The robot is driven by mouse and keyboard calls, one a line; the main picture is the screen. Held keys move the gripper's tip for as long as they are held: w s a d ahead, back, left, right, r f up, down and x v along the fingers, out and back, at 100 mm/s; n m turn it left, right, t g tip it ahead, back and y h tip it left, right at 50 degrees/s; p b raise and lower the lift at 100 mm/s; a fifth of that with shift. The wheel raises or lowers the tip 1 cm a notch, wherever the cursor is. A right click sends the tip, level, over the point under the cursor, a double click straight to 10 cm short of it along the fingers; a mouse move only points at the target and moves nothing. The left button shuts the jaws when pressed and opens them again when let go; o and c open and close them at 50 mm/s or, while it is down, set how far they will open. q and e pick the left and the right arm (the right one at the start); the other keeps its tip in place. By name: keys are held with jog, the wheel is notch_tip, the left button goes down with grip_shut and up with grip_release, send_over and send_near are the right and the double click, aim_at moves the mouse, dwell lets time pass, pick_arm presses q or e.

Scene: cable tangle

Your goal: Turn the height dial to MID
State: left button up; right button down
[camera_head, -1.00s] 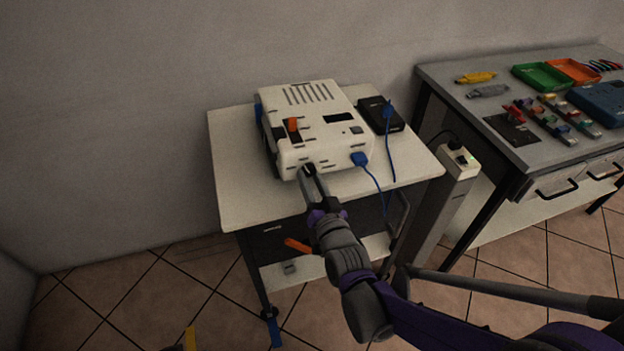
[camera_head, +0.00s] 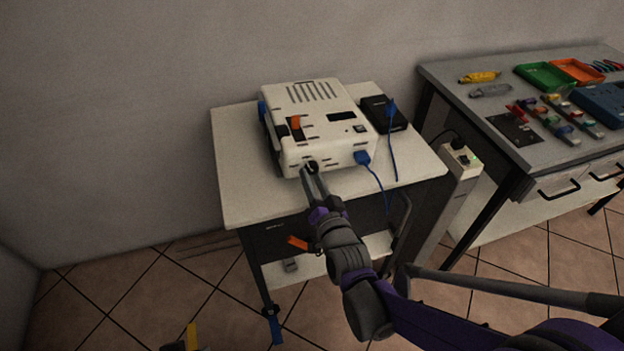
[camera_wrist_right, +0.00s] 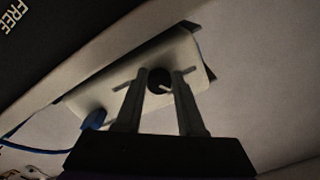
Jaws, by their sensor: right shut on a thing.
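The white machine (camera_head: 318,125) stands on a small white-topped cart. A round black dial (camera_wrist_right: 159,80) with a pale pointer line sits on its front face in the right wrist view. My right gripper (camera_head: 309,169) is at the machine's front face, its fingers on either side of the dial and shut on it. In the wrist view the two fingers (camera_wrist_right: 155,88) flank the dial. The pointer slants to the lower right there. The dial's markings are too small to read. In the head view the fingers partly cover the dial. My left gripper is not in view.
A black box (camera_head: 384,113) stands beside the machine. A blue plug (camera_head: 362,158) with its cable is in the machine's front, right of the dial. The cart top (camera_head: 242,165) is clear on the left. A grey workbench (camera_head: 450,82) with trays stands at the right.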

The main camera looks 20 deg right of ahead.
jog(key=shift+d+r, duration=0.1)
jog(key=shift+d, duration=0.1)
dwell(0.3)
jog(key=c, duration=0.9)
grip_release()
jog(key=o, duration=0.4)
jog(key=shift+w+d, duration=0.1)
jog(key=shift+d, duration=0.05)
jog(key=shift+s, duration=0.2)
jog(key=s+p, duration=0.1)
jog(key=s, duration=0.9)
jog(key=shift+s, duration=0.25)
